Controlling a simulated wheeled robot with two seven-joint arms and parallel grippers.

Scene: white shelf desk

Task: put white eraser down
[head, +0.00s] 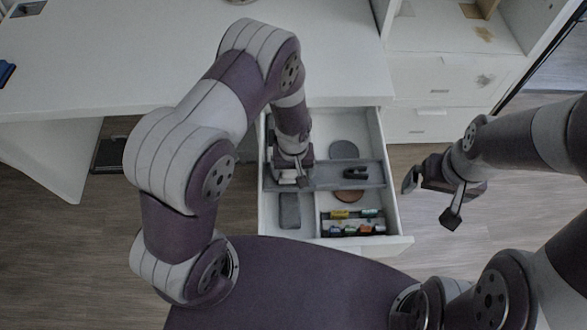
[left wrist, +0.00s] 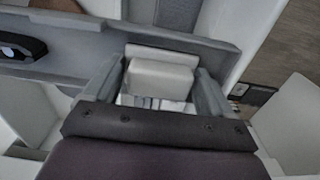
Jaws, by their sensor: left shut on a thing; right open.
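The white eraser (left wrist: 160,78) is between the two fingers of my left gripper (left wrist: 155,95) in the left wrist view. The gripper is shut on it. In the head view my left gripper (head: 290,178) reaches down into the open drawer (head: 391,200), at the left end of the grey organiser strip (head: 325,174). The eraser (head: 288,175) shows there as a small pale patch. Whether it touches the drawer or organiser floor cannot be told. My right gripper (head: 432,200) is open and empty, to the right of the drawer above the floor.
The drawer holds a dark grey disc (head: 344,150), a black object (head: 355,173), a brown disc (head: 348,195), a grey rectangular case (head: 289,211) and several small coloured items (head: 352,222). The white desk top (head: 130,60) lies behind. Closed drawers (head: 440,90) stand at the right.

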